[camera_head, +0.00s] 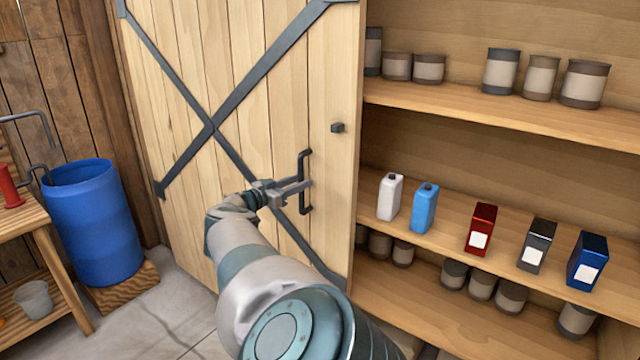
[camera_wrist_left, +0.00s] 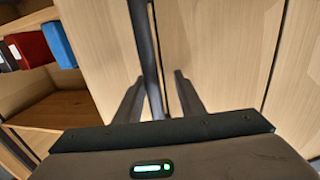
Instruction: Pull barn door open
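The barn door (camera_head: 240,60) is pale wood planks with dark metal X-braces, and stands left of the open shelves in the head view. Its dark vertical bar handle (camera_head: 304,160) is near the door's right edge; the bar also shows in the left wrist view (camera_wrist_left: 145,45). My left gripper (camera_head: 303,188) is at the handle's lower half. In the left wrist view its two fingers (camera_wrist_left: 157,85) stand apart, with the bar between them, closer to the left finger. A gap shows on the bar's right side. My right gripper is in neither view.
Shelves (camera_head: 500,112) right of the door hold jars, bottles and boxes, including a red box (camera_head: 481,229). A blue barrel (camera_head: 92,225) on a wooden base and a wooden workbench (camera_head: 20,218) stand left. A small dark knob (camera_head: 338,127) is on the door. Some floor shows below the door.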

